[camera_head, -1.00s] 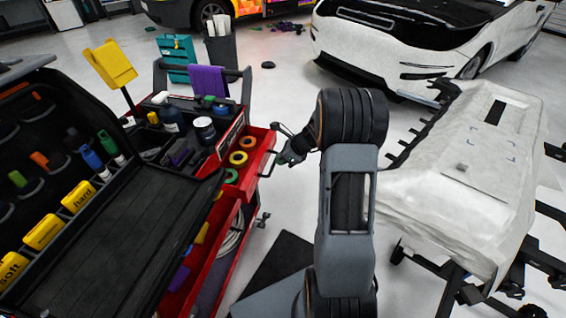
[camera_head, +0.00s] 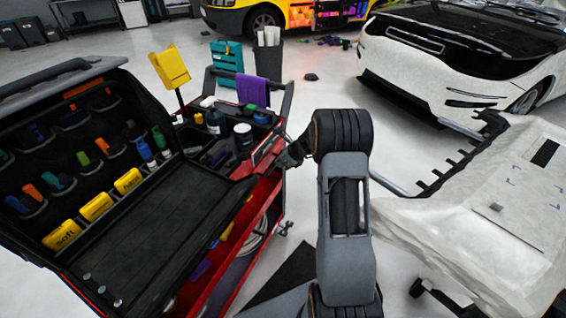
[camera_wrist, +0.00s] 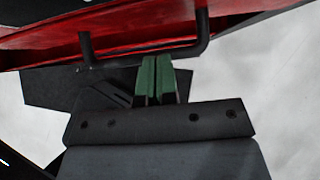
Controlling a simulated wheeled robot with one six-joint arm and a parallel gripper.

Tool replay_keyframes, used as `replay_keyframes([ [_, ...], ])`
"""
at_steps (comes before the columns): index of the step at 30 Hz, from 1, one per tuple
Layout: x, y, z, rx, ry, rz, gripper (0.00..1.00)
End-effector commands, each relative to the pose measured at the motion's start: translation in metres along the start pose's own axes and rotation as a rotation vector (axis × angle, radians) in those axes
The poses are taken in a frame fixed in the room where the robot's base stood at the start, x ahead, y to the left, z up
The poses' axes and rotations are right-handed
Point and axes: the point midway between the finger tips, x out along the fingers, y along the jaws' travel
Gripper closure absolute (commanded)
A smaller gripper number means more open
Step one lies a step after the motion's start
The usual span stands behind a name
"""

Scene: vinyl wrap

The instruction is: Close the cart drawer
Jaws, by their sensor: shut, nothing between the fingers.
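The red cart drawer (camera_wrist: 140,28) fills the top of the wrist view, with a black bar handle (camera_wrist: 204,38) on its front. In the head view the drawer's upper front (camera_head: 268,150) sits in close to the cart (camera_head: 284,100), and the tape rolls inside are hidden. My gripper (camera_wrist: 160,82) has its green fingertips together, empty, at the lower edge of the drawer front between the handle's two posts. I cannot tell whether they touch it. In the head view my gripper (camera_head: 289,154) is dark and small beside the drawer front.
Below, an open red compartment (camera_head: 262,207) holds a coiled hose. A black open case (camera_head: 150,235) with yellow squeegees covers the cart's left side. A white wrapped panel on a stand (camera_head: 470,205) is at right.

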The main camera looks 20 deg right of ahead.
Motion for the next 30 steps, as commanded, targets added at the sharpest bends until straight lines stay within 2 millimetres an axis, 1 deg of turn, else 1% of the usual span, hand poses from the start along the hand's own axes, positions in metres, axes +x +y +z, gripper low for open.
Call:
replay_keyframes([
  [8,0.0,0.001,0.001,-0.001,-0.002,0.001,1.0],
  [11,-0.004,0.0,-0.001,-0.001,-0.002,0.001,1.0],
  [14,-0.012,-0.001,-0.005,-0.001,-0.002,0.001,1.0],
  [18,-0.03,-0.003,-0.016,-0.006,-0.002,0.003,1.0],
  [24,-0.073,-0.003,-0.015,-0.007,-0.003,0.001,1.0],
  [27,-0.091,-0.004,-0.015,-0.007,-0.003,0.0,1.0],
  [30,-0.106,-0.004,-0.016,-0.005,-0.002,0.001,1.0],
])
